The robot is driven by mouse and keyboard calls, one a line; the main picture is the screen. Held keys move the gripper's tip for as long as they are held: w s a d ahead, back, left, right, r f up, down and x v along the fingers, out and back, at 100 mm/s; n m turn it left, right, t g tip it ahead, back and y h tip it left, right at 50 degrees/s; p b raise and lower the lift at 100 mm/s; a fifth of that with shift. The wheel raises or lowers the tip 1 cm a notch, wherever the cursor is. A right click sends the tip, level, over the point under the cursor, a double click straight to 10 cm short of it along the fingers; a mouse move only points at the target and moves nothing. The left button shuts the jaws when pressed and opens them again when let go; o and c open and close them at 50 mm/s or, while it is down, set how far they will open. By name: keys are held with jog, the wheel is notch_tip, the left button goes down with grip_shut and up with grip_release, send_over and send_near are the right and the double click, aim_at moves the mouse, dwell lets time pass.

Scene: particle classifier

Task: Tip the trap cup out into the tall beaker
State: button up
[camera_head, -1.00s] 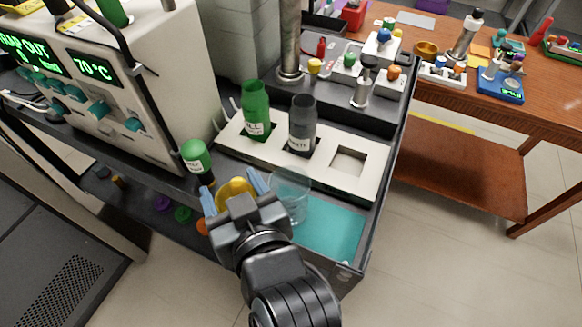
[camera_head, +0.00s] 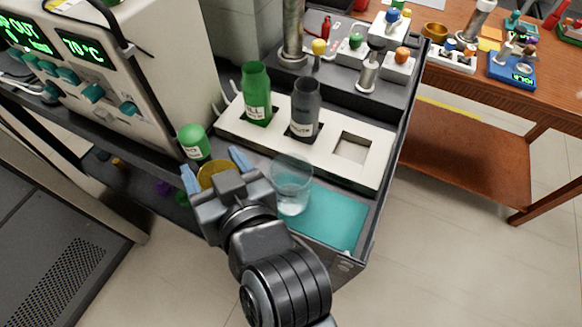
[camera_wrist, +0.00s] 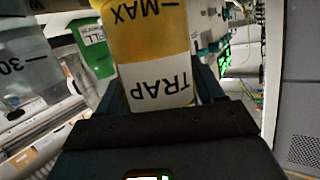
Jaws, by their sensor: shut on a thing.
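The trap cup (camera_wrist: 155,85) fills the middle of the wrist view, with "TRAP" and "MAX" lettering and yellow content. The lettering reads upside down there. In the head view its yellow-brown top (camera_head: 214,174) shows between the blue fingertips. My gripper (camera_head: 213,168) is shut on the trap cup, left of the tall beaker. The tall beaker (camera_head: 291,188) is clear, stands upright on the cart beside the teal mat, and holds a little clear liquid. It also shows at the left of the wrist view (camera_wrist: 28,75). The cup and beaker are apart in the head view.
A cream rack (camera_head: 365,175) behind the beaker holds a green bottle (camera_head: 257,95) and a grey bottle (camera_head: 305,110). A green-capped container (camera_head: 194,142) stands close behind my gripper. The instrument (camera_head: 130,60) stands at left.

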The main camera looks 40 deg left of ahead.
jog(key=w+d+r+m+g+y+b, duration=0.1)
jog(key=w+d+r+m+y, duration=0.1)
jog(key=w+m, duration=0.3)
jog(key=shift+w+d+r+m+y, duration=0.2)
jog(key=shift+d+r+m+y, duration=0.2)
jog(key=shift+d+r+m, duration=0.4)
jog(key=shift+a+r, duration=0.1)
jog(key=shift+a, duration=0.05)
jog(key=shift+w+d+r+m+y, duration=0.15)
jog(key=shift+r+m+y, duration=0.1)
jog(key=shift+m, duration=0.5)
jog(key=shift+w+d+r+m+y, duration=0.1)
jog(key=shift+m+y, duration=0.2)
jog(key=shift+m, duration=0.5)
jog(key=shift+w+d+r+m+y, duration=0.15)
jog(key=shift+r+m+y, duration=0.1)
jog(key=shift+m, duration=0.5)
dwell(1.1)
jog(key=shift+w+d+f+m+t+y+b, duration=0.15)
jog(key=shift+w+f+m+b, duration=0.2)
jog(key=shift+m+b, duration=0.15)
jog(key=shift+w+d+f+m+t+y+b, duration=0.1)
jog(key=shift+w+f+m+t+y+b, duration=0.05)
jog(key=shift+w+f+m+b, duration=0.25)
jog(key=shift+d+r+m+b, duration=0.15)
jog(key=shift+m+b, duration=0.15)
jog(key=shift+m, duration=0.6)
dwell(0.7)
